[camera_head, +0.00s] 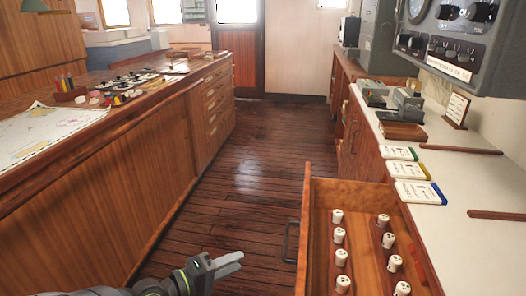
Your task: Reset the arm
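My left gripper (229,264) shows at the bottom of the head view, with its arm coming in from the left. Its two pale fingers lie close together and point right. Nothing shows between them. It is over the wooden floor, left of an open drawer (318,240) and apart from the drawer's dark handle (287,242). My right gripper is not in view.
The open drawer holds several white-topped pegs (338,235) in rows. The white counter (458,190) carries labelled cards (409,171) and small devices. A wooden chart cabinet (110,200) stands left. The floor aisle (245,160) between is clear.

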